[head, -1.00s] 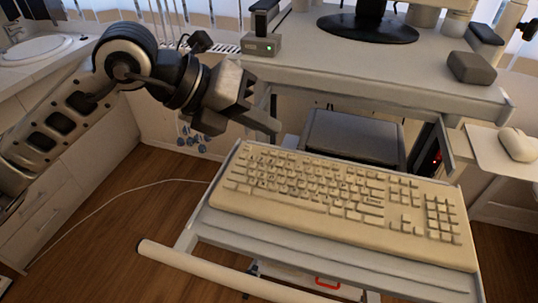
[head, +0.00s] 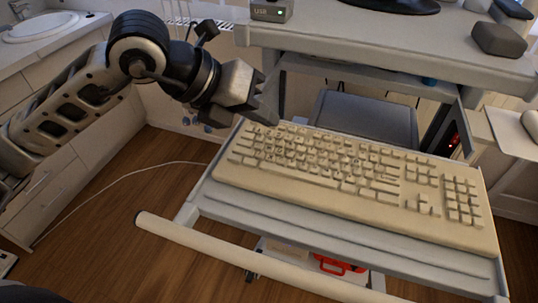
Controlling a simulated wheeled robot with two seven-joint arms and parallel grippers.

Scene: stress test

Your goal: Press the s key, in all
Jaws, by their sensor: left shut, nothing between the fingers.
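A beige keyboard (head: 350,180) lies on a grey pull-out tray (head: 330,236). Its letter keys are too small to read, so I cannot pick out the s key by its label. My left gripper (head: 270,116) is shut and empty. Its fingertips are by the keyboard's back left corner, and I cannot tell whether they touch it. My right gripper is not in view.
The desk shelf (head: 390,57) spans above and behind the keyboard, with a small USB box (head: 271,10) and a dark grey block (head: 498,39) on it. A pale bar (head: 240,258) runs along the tray's front. A mouse pad (head: 512,135) is at right.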

